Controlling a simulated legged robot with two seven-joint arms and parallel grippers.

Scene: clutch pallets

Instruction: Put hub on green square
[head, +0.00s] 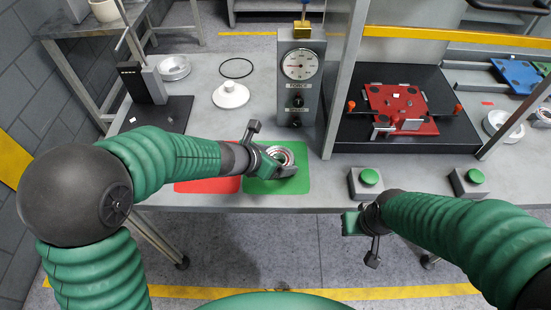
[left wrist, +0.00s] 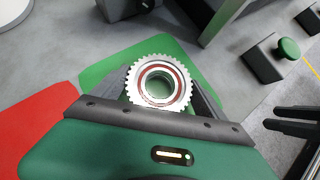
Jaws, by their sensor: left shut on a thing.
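The hub (head: 281,157) is a silvery toothed ring with a dark red inner band. It also shows in the left wrist view (left wrist: 160,84), between the jaws. My left gripper (head: 276,163) is shut on the hub, over the green square (head: 293,185). In the left wrist view the green square (left wrist: 108,70) spreads behind and around the hub. I cannot tell whether the hub touches the square. My right gripper (head: 353,223) hangs in front of the table edge, away from the hub; its finger opening is not clear.
A red square (head: 207,185) lies left of the green one. A force gauge (head: 300,75) stands behind. Green push buttons (head: 369,177) sit to the right. A white flanged part (head: 231,95) and a black ring (head: 236,68) lie farther back. A red fixture (head: 400,105) stands on a black plate.

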